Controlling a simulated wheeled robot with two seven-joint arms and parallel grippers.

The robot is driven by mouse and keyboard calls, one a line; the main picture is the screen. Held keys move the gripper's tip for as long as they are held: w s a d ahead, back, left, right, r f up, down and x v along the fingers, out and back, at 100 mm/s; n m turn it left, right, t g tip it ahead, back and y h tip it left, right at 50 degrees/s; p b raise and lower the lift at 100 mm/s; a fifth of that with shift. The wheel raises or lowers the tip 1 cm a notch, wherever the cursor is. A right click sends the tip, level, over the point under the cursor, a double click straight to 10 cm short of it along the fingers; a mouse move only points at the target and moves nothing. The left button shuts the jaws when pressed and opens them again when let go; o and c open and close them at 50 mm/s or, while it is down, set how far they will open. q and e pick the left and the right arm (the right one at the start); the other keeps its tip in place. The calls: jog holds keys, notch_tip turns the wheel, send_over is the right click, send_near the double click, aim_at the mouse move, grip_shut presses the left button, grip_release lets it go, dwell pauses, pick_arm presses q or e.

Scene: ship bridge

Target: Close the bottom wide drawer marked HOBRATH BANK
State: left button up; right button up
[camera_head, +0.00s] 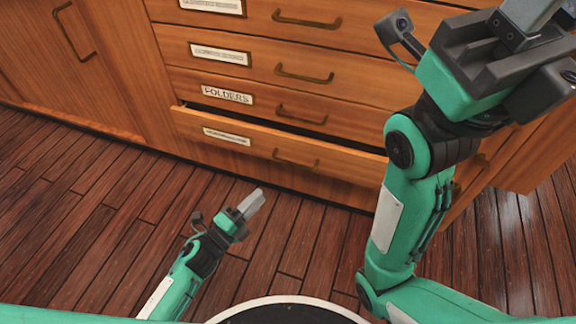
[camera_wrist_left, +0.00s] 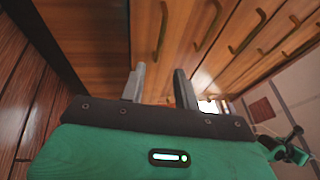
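The bottom wide drawer (camera_head: 235,147) of the wooden cabinet stands slightly pulled out, with a dark gap along its top edge. It has a dark handle (camera_head: 296,161) and a white label (camera_head: 227,136) too small to read. My left gripper (camera_head: 252,203) is in front of and below this drawer, apart from it and empty. In the left wrist view its two fingers (camera_wrist_left: 159,86) are spread, pointing toward the drawer fronts. My right gripper (camera_head: 545,22) is high at the right, partly cut off by the frame, and its finger gap is unclear.
The drawer marked FOLDERS (camera_head: 250,99) and the drawers above it look shut. A cabinet door (camera_head: 60,60) with a handle is at the left. Dark plank floor (camera_head: 110,200) lies clear in front. My right arm hides the cabinet's right part.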

pick_arm(q)
jog(key=x, duration=1.2)
jog(key=shift+w+d, duration=0.25)
jog(key=shift+c, duration=0.3)
grip_shut()
